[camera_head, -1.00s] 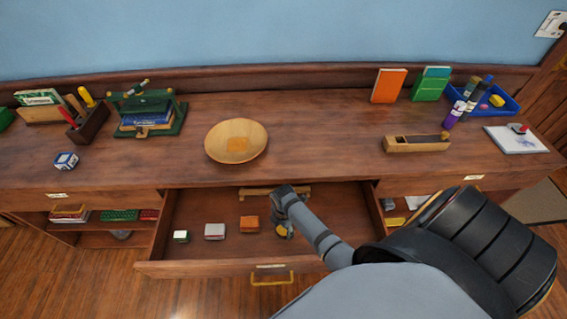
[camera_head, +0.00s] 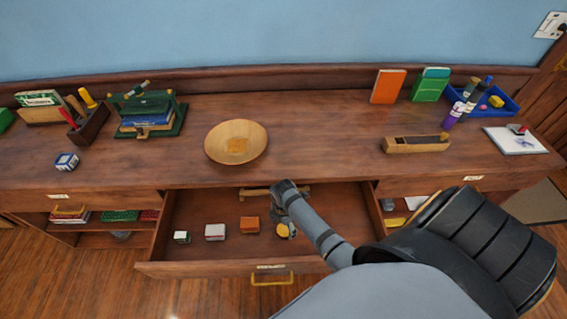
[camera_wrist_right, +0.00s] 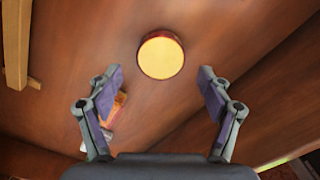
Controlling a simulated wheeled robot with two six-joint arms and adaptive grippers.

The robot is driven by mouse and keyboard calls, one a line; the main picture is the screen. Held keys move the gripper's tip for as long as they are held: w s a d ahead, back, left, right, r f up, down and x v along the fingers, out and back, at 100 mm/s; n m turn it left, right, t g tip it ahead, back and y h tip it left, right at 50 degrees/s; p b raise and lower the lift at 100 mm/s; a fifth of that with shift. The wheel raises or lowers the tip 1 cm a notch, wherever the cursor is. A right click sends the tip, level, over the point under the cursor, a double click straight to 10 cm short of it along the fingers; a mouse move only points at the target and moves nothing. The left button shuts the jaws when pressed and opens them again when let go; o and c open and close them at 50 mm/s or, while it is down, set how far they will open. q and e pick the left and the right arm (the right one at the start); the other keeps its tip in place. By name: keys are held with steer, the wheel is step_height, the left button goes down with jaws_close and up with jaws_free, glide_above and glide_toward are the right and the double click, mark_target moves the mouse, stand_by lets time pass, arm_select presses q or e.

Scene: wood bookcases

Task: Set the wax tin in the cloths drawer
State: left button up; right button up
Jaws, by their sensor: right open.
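The wax tin, a round tin with a yellow lid and dark red side, lies on the floor of the open drawer (camera_head: 205,269), right of the small items there. The tin (camera_head: 284,232) shows just below my right gripper (camera_head: 284,215). In the right wrist view the tin (camera_wrist_right: 161,55) lies beyond and between the two spread fingertips (camera_wrist_right: 157,73), apart from both. My right gripper is open and empty, over the drawer. My left gripper is not in view.
In the drawer, an orange block (camera_head: 250,224), a grey block (camera_head: 215,231) and a small green-and-white box (camera_head: 181,237) stand left of the tin. A wooden bar (camera_head: 258,191) lies at the back. On the top stand a wooden bowl (camera_head: 219,153) and a wooden plane (camera_head: 414,147).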

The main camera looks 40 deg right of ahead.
mark_target(284, 230)
step_height(284, 230, up, 9)
stand_by(0.7)
